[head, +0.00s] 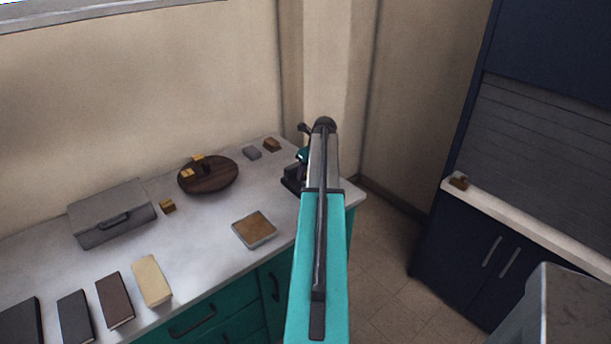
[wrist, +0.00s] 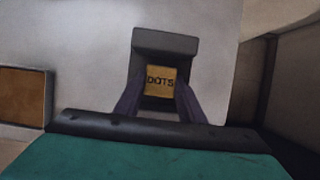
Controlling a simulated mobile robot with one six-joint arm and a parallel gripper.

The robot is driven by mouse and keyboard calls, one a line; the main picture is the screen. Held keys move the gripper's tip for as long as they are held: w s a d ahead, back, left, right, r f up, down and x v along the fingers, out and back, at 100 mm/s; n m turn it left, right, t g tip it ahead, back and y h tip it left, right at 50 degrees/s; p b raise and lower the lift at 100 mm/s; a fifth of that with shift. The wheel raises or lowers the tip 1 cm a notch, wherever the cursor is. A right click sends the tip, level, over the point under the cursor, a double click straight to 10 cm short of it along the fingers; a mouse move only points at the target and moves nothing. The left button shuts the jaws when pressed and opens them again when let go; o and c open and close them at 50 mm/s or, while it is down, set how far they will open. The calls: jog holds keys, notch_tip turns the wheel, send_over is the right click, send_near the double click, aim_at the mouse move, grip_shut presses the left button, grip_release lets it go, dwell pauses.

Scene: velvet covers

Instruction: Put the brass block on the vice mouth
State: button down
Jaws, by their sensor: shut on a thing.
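In the wrist view my gripper (wrist: 160,90) is shut on a brass block (wrist: 160,82) marked "DOTS", one finger on each side of it. The dark grey vice (wrist: 165,42) shows right behind and around the block; I cannot tell whether the block touches it. In the head view the dark vice (head: 291,184) stands near the right end of the worktop, partly hidden by my arm. The held block is hidden there. Another brass-coloured block (head: 167,206) lies left on the worktop.
A round dark wooden board (head: 222,183) carries small brass-coloured pieces. A grey box (head: 95,228), a square brown-topped tile (head: 255,243), small grey (head: 252,153) and brown (head: 272,145) blocks, and several book-like slabs (head: 152,281) lie on the worktop. A bare strip surrounds the tile.

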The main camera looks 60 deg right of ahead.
jog(key=shift+f, duration=0.9)
jog(key=shift+f, duration=0.1)
jog(key=c, duration=1.2)
grip_release()
jog(key=shift+b+v, duration=1.05)
jog(key=shift+v, duration=5.05)
jog(key=shift+w, duration=0.15)
